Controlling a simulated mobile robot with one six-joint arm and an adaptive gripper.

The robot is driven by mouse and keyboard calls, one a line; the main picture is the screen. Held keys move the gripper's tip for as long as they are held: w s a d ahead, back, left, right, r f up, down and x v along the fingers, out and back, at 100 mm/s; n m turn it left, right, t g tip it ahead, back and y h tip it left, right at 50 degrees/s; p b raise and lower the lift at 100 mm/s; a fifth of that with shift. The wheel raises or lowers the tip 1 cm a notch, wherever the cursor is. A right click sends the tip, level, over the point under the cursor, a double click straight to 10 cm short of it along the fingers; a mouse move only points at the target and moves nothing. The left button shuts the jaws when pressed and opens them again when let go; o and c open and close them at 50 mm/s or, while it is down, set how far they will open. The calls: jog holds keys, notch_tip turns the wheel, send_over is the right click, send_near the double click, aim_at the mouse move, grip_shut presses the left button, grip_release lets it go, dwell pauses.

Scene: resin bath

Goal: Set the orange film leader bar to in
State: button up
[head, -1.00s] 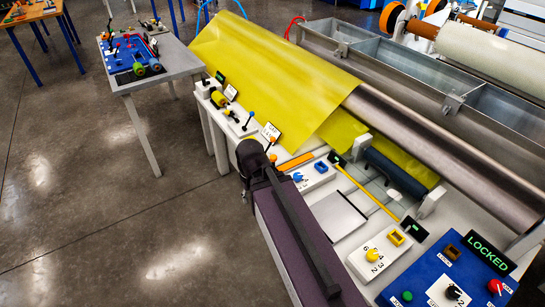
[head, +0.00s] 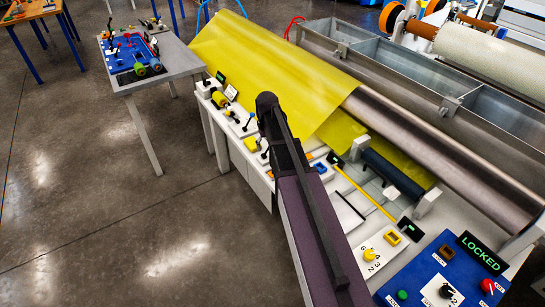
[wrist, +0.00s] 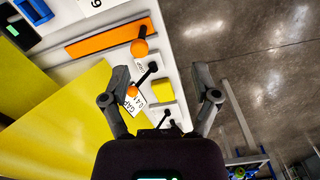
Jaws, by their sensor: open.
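A flat orange bar (wrist: 112,38) lies on the pale console panel, in the upper left of the wrist view. An orange ball knob (wrist: 139,48) is at its near right. A second orange ball knob (wrist: 132,91) sits lower, by a black lever. My gripper (wrist: 163,75) is open and empty, its two fingers spread either side of the levers and a yellow block (wrist: 163,91). No contact with the bar shows. In the head view my arm covers much of this part of the panel and hides the gripper; part of the orange bar (head: 319,153) shows beside it.
A large yellow sheet (head: 265,70) hangs over the console's left part. The console also carries a blue panel (head: 420,285) and a LOCKED display (head: 482,253). A grey side table (head: 170,68) stands at left. Open floor lies in front.

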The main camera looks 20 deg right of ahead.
jog(key=w+d, duration=0.4)
jog(key=shift+w+r, duration=0.25)
jog(key=shift+r, duration=0.2)
jog(key=shift+d+f, duration=0.1)
jog(key=shift+f, duration=0.1)
notch_tip(320, 180, down, 13)
jog(key=b, duration=1.3)
jog(key=shift+f, duration=0.2)
jog(key=shift+c, duration=0.2)
jog(key=c, duration=1)
grip_shut()
